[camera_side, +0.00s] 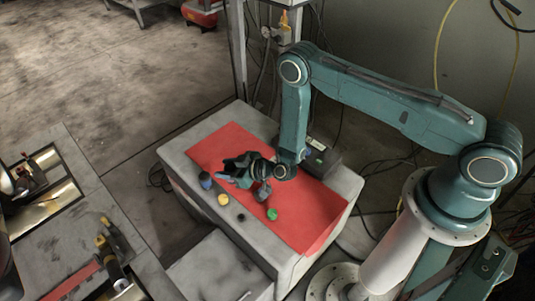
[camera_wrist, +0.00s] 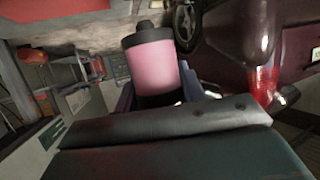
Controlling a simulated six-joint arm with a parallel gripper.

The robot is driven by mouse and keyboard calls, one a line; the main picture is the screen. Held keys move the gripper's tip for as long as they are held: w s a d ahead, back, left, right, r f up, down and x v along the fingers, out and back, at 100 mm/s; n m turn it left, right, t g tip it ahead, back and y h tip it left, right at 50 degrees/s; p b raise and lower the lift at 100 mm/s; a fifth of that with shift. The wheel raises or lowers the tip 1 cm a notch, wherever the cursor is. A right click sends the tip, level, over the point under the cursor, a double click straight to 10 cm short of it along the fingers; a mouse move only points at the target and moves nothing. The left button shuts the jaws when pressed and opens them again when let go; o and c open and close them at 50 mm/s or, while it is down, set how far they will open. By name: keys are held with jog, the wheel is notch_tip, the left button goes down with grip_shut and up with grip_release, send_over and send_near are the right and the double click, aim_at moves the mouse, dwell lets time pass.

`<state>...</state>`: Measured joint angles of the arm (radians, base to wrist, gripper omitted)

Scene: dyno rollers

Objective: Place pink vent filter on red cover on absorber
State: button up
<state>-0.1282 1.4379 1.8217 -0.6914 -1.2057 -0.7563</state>
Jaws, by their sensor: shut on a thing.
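The pink vent filter (camera_wrist: 152,68) is a pink cylinder with a black cap, upright in the wrist view. My gripper (camera_wrist: 158,97) is shut on it, with bluish fingers on either side of its lower part. In the side view my gripper (camera_side: 237,170) is low over the red cover (camera_side: 312,207), a flat red sheet on top of a pale grey block (camera_side: 183,160), which appears to be the absorber. I cannot make out the filter in the side view, nor tell whether it touches the cover.
A dark blue can (camera_side: 205,180), a yellow piece (camera_side: 223,199) and a black piece (camera_side: 241,217) stand along the block's near left side. A green piece (camera_side: 272,214) is on the red sheet. The right part of the sheet is clear. A workbench (camera_side: 75,215) stands at left.

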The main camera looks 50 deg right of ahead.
jog(key=shift+w+d+r+m+t+h, duration=0.5)
jog(key=shift+w+d+r+m+h, duration=1.35)
jog(key=shift+w+d, duration=2.05)
jog(key=shift+h, duration=0.25)
jog(key=f, duration=1.7)
jog(key=shift+w+a, duration=0.35)
jog(key=shift+a, duration=0.05)
jog(key=shift+f, duration=1.7)
jog(key=shift+f, duration=0.2)
jog(key=o, duration=1)
jog(key=shift+r, duration=0.15)
